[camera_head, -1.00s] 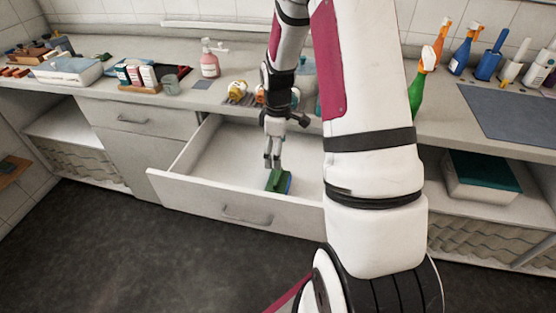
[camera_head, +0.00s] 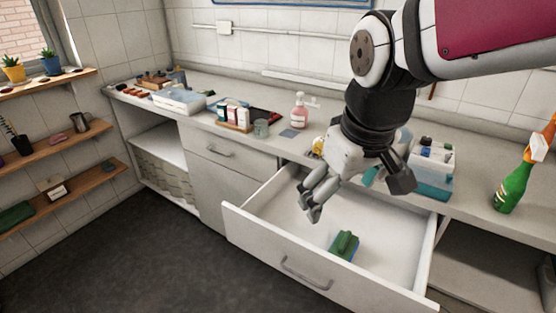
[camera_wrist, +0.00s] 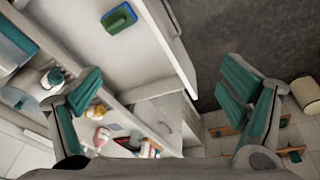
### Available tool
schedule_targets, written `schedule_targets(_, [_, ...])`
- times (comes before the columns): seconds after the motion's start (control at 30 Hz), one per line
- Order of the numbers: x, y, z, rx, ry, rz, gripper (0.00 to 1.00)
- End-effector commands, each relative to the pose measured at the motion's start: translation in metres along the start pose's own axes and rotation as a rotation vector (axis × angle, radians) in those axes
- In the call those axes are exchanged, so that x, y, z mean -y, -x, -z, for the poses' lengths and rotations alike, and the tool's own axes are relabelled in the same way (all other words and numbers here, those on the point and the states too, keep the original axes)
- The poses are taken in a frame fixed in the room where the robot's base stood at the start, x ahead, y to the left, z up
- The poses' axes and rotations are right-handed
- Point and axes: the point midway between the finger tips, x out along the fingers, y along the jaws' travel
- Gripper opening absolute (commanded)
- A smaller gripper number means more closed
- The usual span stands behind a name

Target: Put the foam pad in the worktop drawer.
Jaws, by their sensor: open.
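The foam pad (camera_head: 344,245), green with a blue underside, lies on the floor of the pulled-out worktop drawer (camera_head: 277,241), close to its front panel. In the wrist view the pad (camera_wrist: 119,18) also lies in the drawer, near the top of the picture. My gripper (camera_head: 312,212) is above the drawer, up and to the left of the pad and apart from it. In the wrist view its teal-padded fingers (camera_wrist: 165,85) are wide apart with nothing held between them.
On the worktop behind stand a pink soap bottle (camera_head: 299,111), a glass (camera_head: 261,128), several small boxes (camera_head: 233,114) and a caddy (camera_head: 433,155). A green spray bottle (camera_head: 512,187) stands at the right. Wall shelves (camera_head: 60,138) are at the left. The dark floor in front is clear.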

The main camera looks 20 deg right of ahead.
Motion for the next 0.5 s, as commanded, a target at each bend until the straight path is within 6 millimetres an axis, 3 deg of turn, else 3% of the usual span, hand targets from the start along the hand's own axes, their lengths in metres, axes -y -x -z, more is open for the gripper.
schedule_targets(0.1, [0.020, 0.020, -0.027, -0.049, -0.065, 0.010, 0.90])
schedule_targets(0.23, [0.033, 0.031, -0.049, -0.080, -0.125, 0.025, 0.90])
schedule_targets(0.5, [0.042, 0.035, -0.065, -0.099, -0.172, 0.039, 0.90])
